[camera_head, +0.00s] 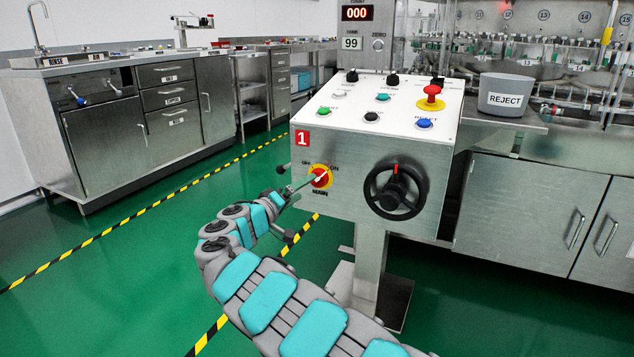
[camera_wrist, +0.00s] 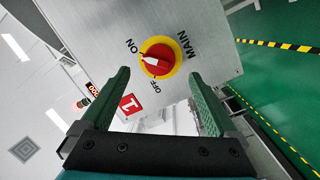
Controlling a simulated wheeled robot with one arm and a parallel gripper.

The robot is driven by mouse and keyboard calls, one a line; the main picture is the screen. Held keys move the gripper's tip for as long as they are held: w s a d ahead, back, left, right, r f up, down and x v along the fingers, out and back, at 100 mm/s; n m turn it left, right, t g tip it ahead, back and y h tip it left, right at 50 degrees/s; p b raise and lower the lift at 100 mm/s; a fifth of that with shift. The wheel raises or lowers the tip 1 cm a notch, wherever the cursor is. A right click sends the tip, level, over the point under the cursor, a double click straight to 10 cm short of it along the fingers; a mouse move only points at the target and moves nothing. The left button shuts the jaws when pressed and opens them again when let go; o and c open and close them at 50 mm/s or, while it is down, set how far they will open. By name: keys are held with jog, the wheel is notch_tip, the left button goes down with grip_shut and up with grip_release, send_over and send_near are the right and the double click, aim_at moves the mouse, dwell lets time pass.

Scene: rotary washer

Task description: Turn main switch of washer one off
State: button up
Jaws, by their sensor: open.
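The main switch (camera_head: 321,176) is a red knob on a yellow disc, on the front of the control box (camera_head: 345,160) marked with a red "1". Its white pointer slants toward ON in the head view. The switch also shows in the wrist view (camera_wrist: 157,61), with ON, OFF and MAIN printed around it; its pointer faces left there, nearer ON than straight at OFF. My gripper (camera_head: 299,187) is just in front of the switch, at its left. In the wrist view my gripper (camera_wrist: 159,76) is open and empty, with the knob framed between the green fingertips. No contact is visible.
A black handwheel (camera_head: 396,192) sits right of the switch. Buttons and a red emergency stop (camera_head: 431,97) are on the sloped top. A REJECT bin (camera_head: 506,95) stands right, by steel cabinets (camera_head: 530,215). Green floor with striped lines is clear at left.

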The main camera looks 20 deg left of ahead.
aim_at(315, 182)
jog(key=x, duration=0.5)
jog(key=shift+w+d+f, duration=0.1)
jog(key=shift+w+d, duration=0.1)
jog(key=shift+w, duration=0.2)
jog(key=c, duration=1.3)
